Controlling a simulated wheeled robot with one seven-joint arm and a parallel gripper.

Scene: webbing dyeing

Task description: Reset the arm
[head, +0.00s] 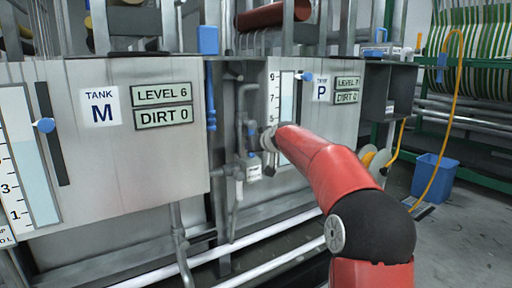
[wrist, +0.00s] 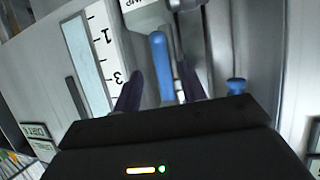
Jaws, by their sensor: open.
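My gripper (wrist: 160,88) shows in the wrist view with two dark fingers apart. A blue handle (wrist: 160,62) stands between them in the picture; I see no clear contact. In the head view my red arm reaches forward to the front of tank P (head: 289,105), and the gripper itself is hidden behind the arm. The wrist view is upside down and shows a level gauge (wrist: 88,62) to the left of the fingers and a blue knob (wrist: 236,86) to the right.
Tank M (head: 150,150) stands at left, with a blue slider knob (head: 45,125) on its gauge. Pipes and valves (head: 240,130) fill the gap between the tanks. A blue bin (head: 434,178), a yellow hose (head: 447,120) and a green rack (head: 462,62) are at right. Floor at lower right is clear.

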